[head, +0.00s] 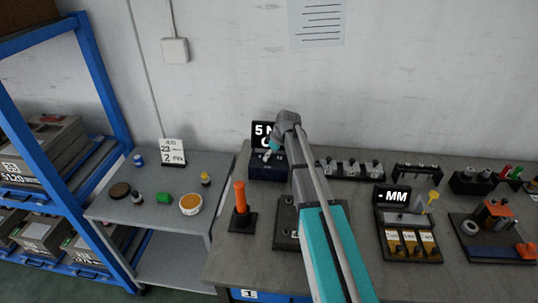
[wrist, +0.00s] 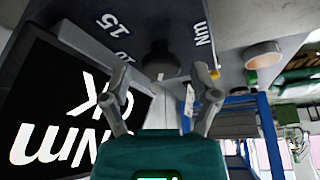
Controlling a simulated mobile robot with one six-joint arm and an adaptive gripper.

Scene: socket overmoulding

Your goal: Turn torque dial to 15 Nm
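The torque unit (head: 257,172) is a dark box at the back of the bench with a black display (head: 262,130). White text starting "5 N" shows there, partly hidden by my arm. In the wrist view the display (wrist: 60,110) appears rotated, with "Nm" and "OK" legible. The dark round torque dial (wrist: 160,60) sits on a panel marked "10", "15" and "Nm". Its exact setting is unclear. My gripper (wrist: 163,76) is open, with one finger on each side of the dial; contact cannot be told. In the head view my gripper (head: 270,150) is at the unit's front.
An orange-handled tool (head: 240,197) stands left of my arm. A fixture rack (head: 348,168) and an "-MM" gauge box (head: 410,240) are to the right. A side table (head: 150,215) holds small pots and a bowl. The wall is close behind.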

